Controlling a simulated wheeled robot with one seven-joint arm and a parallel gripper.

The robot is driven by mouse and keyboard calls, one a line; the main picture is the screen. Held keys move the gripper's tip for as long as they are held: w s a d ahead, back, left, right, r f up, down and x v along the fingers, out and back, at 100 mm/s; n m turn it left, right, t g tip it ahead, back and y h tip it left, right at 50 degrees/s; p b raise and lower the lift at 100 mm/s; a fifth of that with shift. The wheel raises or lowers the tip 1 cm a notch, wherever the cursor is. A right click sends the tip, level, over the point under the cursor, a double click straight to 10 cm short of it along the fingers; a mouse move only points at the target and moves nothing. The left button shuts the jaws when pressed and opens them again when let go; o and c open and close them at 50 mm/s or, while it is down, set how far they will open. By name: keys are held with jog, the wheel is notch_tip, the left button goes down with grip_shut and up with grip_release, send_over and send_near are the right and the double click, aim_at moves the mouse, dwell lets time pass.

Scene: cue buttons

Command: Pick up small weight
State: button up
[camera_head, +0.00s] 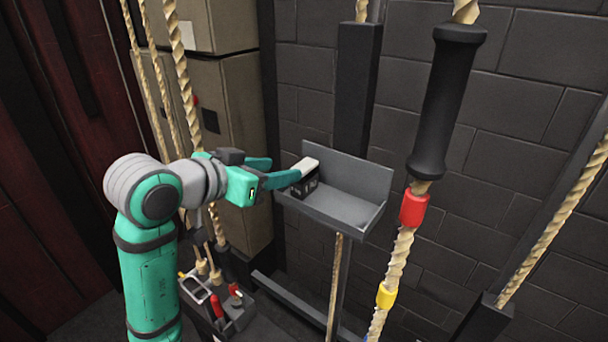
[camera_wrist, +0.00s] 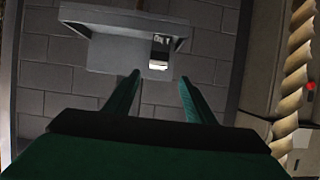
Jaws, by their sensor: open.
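The small weight (camera_head: 304,183) is a dark block with a pale top. It sits at the left end of a grey metal tray (camera_head: 343,204) mounted against the dark wall. In the wrist view the weight (camera_wrist: 159,50) stands on the tray (camera_wrist: 112,50), ahead of the fingers and right of centre. My gripper (camera_head: 280,170) is open, its green fingers pointing at the tray's left end. In the head view the near fingertip overlaps the weight's left side; I cannot tell if they touch. In the wrist view my gripper (camera_wrist: 160,80) is empty, with the weight beyond its tips.
A thick rope with a black grip (camera_head: 447,100) and red and yellow bands hangs right of the tray. Several ropes and a beige cabinet (camera_head: 228,120) stand behind my arm. A tool box (camera_head: 233,318) is below. The tray's right part is clear.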

aim_at(300, 168)
jog(key=shift+w+d+f, duration=0.35)
jog(key=shift+w+d, duration=0.1)
jog(key=shift+d, duration=0.2)
jog(key=shift+w+d+f, duration=0.3)
jog(key=shift+w+d, duration=0.1)
jog(key=shift+d, duration=0.2)
jog(key=shift+a+x, duration=0.1)
jog(key=shift+x, duration=1.25)
jog(key=shift+a+x, duration=0.15)
jog(key=shift+x, duration=1.2)
jog(key=shift+w, duration=0.15)
jog(key=shift+c, duration=0.3)
grip_shut()
